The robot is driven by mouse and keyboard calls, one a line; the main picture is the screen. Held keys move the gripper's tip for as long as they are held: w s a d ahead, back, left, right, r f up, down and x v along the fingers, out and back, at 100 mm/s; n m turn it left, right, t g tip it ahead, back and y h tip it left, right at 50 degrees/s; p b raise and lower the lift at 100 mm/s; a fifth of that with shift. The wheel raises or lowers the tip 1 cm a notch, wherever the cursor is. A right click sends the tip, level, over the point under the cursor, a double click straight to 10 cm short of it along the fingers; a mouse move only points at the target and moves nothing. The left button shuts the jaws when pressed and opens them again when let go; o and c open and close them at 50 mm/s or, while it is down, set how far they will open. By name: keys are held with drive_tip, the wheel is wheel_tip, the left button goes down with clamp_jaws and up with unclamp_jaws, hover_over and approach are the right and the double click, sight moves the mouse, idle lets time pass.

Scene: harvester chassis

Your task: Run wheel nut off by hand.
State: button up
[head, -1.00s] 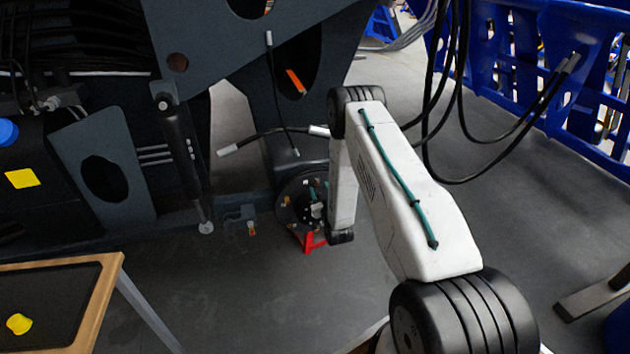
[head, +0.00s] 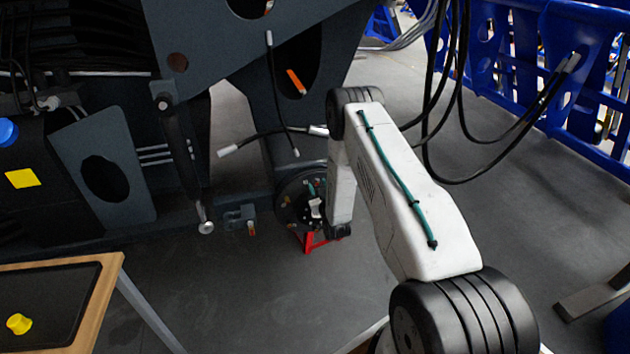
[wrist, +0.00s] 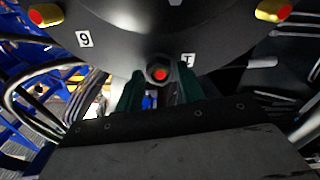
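The dark round wheel hub (head: 290,212) is low on the chassis in the head view, partly hidden by my arm. Its face (wrist: 210,40) fills the top of the wrist view, with two number labels. A dark wheel nut with a red centre (wrist: 158,73) is at the hub's lower edge there. My gripper (wrist: 160,88) has two green fingers, apart, with tips just below and to either side of this nut. I see gaps beside the nut and no grip on it. In the head view the fingers are small and unclear.
Yellow studs with red ends (wrist: 46,14) stand elsewhere on the hub. A red stand (head: 308,242) is under the hub. A cable with a pale end (head: 228,150) hangs above it. A wooden-edged table (head: 112,285) with a yellow piece (head: 19,324) is at lower left. Floor between is clear.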

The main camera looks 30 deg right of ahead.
clamp_jaws()
drive_tip(key=n, duration=0.3)
drive_tip(key=shift+s+n, duration=0.1)
drive_tip(key=shift+n, duration=0.2)
drive_tip(key=shift+s, duration=0.15)
